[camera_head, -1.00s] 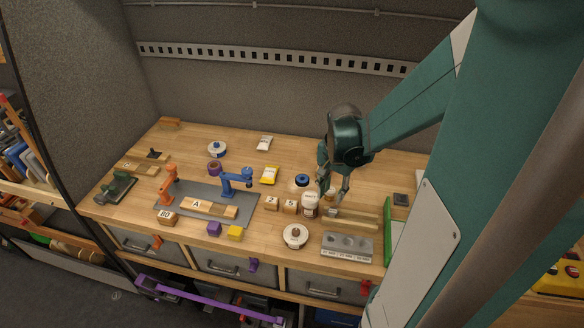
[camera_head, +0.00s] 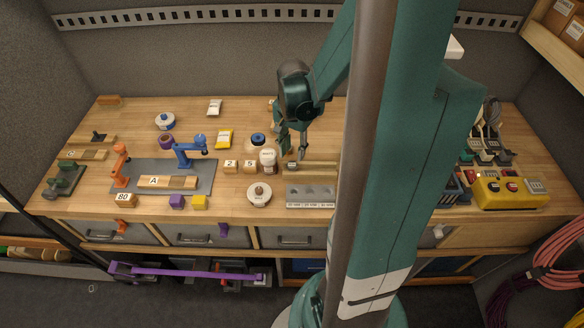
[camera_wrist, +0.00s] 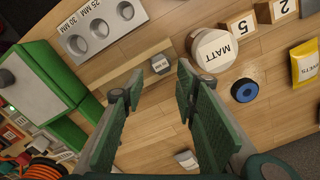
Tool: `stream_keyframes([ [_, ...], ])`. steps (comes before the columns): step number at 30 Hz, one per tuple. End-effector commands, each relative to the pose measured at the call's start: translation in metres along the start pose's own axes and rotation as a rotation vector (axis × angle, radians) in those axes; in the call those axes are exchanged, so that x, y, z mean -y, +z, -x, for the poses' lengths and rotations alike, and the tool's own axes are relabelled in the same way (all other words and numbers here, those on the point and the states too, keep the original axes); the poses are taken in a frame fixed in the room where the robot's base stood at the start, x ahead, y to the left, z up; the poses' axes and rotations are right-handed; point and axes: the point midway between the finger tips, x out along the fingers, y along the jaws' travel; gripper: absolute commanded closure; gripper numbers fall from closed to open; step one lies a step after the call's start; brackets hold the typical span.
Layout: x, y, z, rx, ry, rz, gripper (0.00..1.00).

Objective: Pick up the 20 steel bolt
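A small grey steel piece with a label that seems to read 20 MM (camera_wrist: 161,64) lies on the wooden bench in the wrist view, just beyond and between my fingertips. It looks like the 20 bolt seen from its end. My gripper (camera_wrist: 162,84) is open, with nothing visible between its two green fingers. In the head view, my gripper (camera_head: 294,150) hangs over the bench, just right of the white MATT jar (camera_head: 268,157). A small grey spot under the fingers (camera_head: 291,165) may be the bolt, but it is too small to tell.
A grey block with round holes marked by size (camera_head: 311,195) stands at the bench front; it also shows in the wrist view (camera_wrist: 102,28). The jar (camera_wrist: 213,50) stands close by my right finger. A wooden strip (camera_head: 318,167) and a green box (camera_wrist: 50,78) lie nearby.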

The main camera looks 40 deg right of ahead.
Motion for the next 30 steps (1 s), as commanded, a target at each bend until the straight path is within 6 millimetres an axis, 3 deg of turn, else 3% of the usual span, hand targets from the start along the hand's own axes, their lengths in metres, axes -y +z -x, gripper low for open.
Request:
stream_keyframes([
  [20, 0.000, 0.000, -0.012, 0.000, 0.000, 0.000, 0.70],
  [30, 0.001, 0.000, -0.034, 0.000, 0.000, 0.000, 0.70],
])
